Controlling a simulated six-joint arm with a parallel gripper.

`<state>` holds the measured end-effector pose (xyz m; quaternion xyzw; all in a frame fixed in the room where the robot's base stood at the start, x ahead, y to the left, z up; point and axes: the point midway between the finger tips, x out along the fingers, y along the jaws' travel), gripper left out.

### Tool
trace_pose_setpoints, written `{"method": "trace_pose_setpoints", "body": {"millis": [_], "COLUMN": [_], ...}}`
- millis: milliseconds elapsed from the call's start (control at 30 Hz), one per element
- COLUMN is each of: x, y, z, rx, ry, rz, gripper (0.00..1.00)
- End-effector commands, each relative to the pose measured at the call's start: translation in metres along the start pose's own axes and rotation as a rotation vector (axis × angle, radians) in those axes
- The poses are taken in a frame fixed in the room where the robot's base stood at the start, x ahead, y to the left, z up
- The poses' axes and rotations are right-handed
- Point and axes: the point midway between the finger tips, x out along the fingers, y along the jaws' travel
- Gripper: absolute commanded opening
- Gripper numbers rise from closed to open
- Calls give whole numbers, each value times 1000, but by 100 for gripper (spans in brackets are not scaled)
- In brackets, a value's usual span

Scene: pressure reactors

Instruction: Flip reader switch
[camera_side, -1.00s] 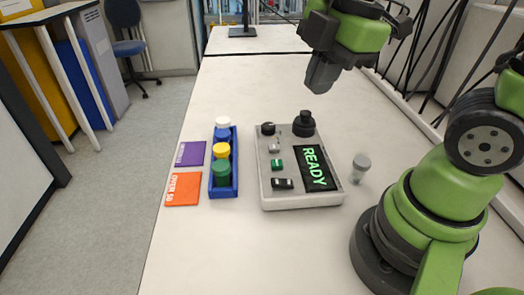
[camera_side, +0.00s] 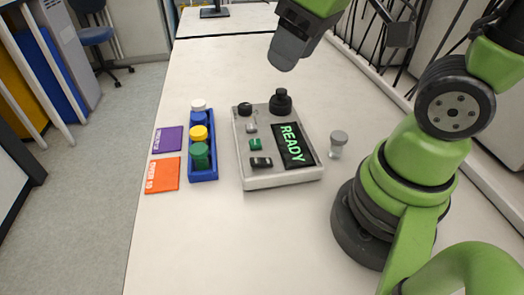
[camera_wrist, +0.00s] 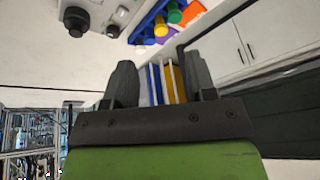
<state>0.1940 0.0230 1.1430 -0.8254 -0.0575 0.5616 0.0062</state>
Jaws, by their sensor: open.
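The reader (camera_side: 277,180) is a pale grey box lying on the table, its black screen (camera_side: 293,146) lit with green READY. Its panel bears a black rocker switch (camera_side: 261,162), a green button (camera_side: 256,144), a small grey toggle (camera_side: 251,128) and a black knob (camera_side: 245,109). A black capped round part (camera_side: 281,102) stands at its far end. I cannot tell which way the rocker is set. My gripper (camera_side: 284,55) is in the air beyond the reader's far end, touching nothing. In the wrist view my gripper (camera_wrist: 160,80) is open and empty; part of the reader (camera_wrist: 113,14) shows at the top.
Left of the reader stands a blue rack (camera_side: 205,174) of vials with white, blue, yellow and green caps. Purple (camera_side: 168,139) and orange (camera_side: 162,174) cards lie left of it. A grey-capped clear vial (camera_side: 338,145) stands right of the reader, near my base. The table's front is clear.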

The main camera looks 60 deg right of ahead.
Motion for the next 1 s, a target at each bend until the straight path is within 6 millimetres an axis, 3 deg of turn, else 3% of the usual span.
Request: {"method": "trace_pose_setpoints", "body": {"millis": [200,400,667,1000], "x": [70,114,135,186], "y": [7,10,11,16], "z": [-5,4,11,33], "rx": [-388,-632,-708,-705], "ry": [-231,-357,-395,-398], "rz": [-2,-44,-63,-63], "gripper": [51,51,51,51]}}
